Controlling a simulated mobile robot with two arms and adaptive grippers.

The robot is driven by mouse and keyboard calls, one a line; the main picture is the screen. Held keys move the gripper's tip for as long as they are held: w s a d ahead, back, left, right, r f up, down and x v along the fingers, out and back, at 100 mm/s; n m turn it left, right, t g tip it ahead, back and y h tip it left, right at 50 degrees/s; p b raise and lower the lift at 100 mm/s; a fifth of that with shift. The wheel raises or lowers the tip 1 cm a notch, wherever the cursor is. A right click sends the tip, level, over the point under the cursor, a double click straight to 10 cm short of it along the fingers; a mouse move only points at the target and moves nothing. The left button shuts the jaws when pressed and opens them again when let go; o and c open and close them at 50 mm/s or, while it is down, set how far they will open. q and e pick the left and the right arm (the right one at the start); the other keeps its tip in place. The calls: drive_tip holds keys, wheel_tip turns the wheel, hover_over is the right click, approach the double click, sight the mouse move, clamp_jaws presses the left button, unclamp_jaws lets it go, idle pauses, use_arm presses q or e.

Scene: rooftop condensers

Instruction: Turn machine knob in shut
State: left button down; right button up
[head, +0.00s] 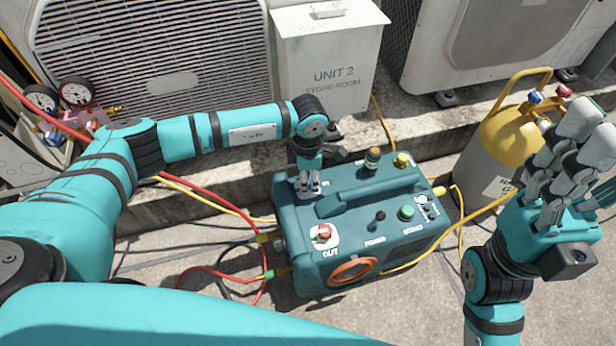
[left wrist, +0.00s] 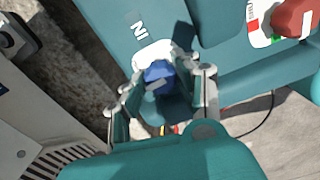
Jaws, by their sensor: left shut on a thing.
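The teal machine (head: 345,265) stands on the ground in the middle of the head view. Its blue IN knob (left wrist: 158,76) sits on a white label in the left wrist view, with a pale mark on it. My left gripper (head: 308,188) reaches down over the machine's left top corner and hides the knob in the head view. In the left wrist view its fingers (left wrist: 160,88) are closed around the blue knob from both sides.
A red OUT knob (head: 323,232) sits near the machine's front left corner. The handle (head: 370,190) runs along its top. Red and yellow hoses cross the ground. A yellow-topped cylinder (head: 490,150) stands right; a grey Unit 2 box (head: 325,60) stands behind.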

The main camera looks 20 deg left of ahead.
use_arm(q)
drive_tip(key=shift+m, duration=0.5)
drive_tip(key=c, duration=0.9)
unclamp_jaws()
drive_tip(key=shift+c, duration=0.2)
wheel_tip(320, 180, up, 12)
